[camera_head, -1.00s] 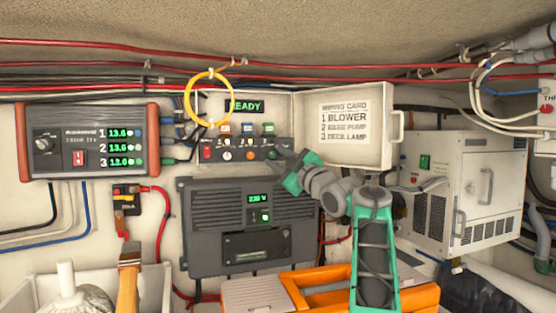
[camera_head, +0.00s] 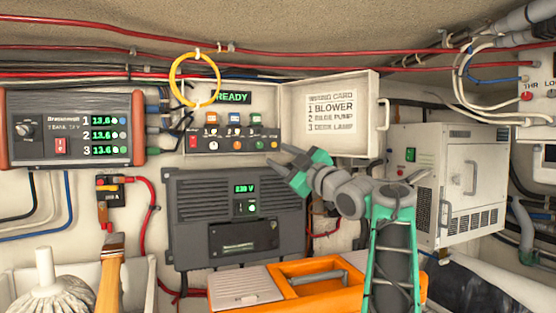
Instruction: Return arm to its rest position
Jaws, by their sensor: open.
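My gripper (camera_head: 280,171) is on the end of my grey and green arm, right of the picture's middle. Its jaws are open and empty, pointing left and up. It shows in front of the area between the small switch panel and the grey 230 V unit. The arm is bent, with its green lower link upright and its forearm reaching left. I cannot tell whether the fingertips touch anything.
A switch panel (camera_head: 232,140) under a READY display and a grey inverter-like unit (camera_head: 190,220) are behind the gripper. The open wiring-card lid (camera_head: 362,100) is above the arm. A white cabinet (camera_head: 440,190) stands right. An orange toolbox (camera_head: 350,288) is below.

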